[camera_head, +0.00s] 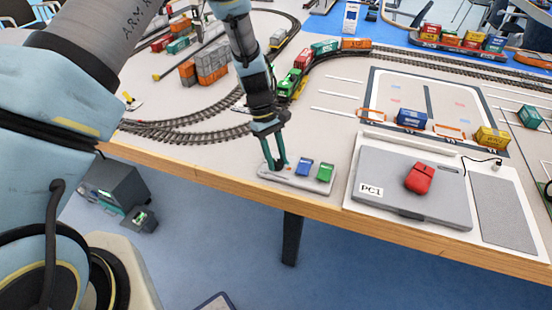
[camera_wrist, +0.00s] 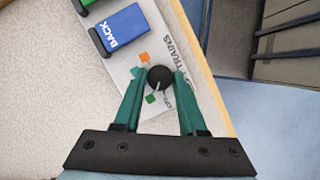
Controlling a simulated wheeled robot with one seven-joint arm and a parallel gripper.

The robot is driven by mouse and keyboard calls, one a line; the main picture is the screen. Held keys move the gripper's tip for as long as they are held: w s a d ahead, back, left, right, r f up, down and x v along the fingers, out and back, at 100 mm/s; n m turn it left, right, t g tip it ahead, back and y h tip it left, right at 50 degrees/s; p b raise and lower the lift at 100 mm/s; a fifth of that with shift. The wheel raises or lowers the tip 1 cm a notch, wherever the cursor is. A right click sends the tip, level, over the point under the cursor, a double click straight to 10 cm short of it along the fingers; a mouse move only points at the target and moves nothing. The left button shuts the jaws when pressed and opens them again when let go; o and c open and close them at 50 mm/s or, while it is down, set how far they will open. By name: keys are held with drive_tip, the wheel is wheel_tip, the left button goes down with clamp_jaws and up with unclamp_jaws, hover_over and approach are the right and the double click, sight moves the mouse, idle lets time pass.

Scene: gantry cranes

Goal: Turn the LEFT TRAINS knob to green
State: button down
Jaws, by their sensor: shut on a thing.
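The round black knob (camera_wrist: 160,77) sits on a light grey control panel (camera_head: 297,178) at the table's front edge. Printed lettering ending in "TRAINS" runs beside it, partly hidden. In the wrist view, an orange mark (camera_wrist: 144,57) lies at the knob's upper left and a green mark (camera_wrist: 150,98) at its lower left. A pale pointer line on the knob seems to face down-left, roughly toward the green mark. My gripper (camera_wrist: 160,75) points down with its green fingers on both sides of the knob, shut on it. In the head view, the fingers (camera_head: 275,166) hide the knob.
A blue "BACK" switch (camera_wrist: 123,27) and a green switch (camera_head: 325,173) stand beside the knob on the same panel. Train tracks (camera_head: 190,130) and a green locomotive (camera_head: 289,82) are behind my gripper.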

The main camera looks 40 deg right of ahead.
drive_tip(key=shift+m, duration=0.7)
drive_tip(key=shift+y, duration=0.3)
drive_tip(key=shift+c, duration=2.3)
unclamp_jaws()
drive_tip(key=b+v, duration=0.3)
drive_tip(key=v, duration=0.8)
drive_tip(key=shift+f, duration=0.1)
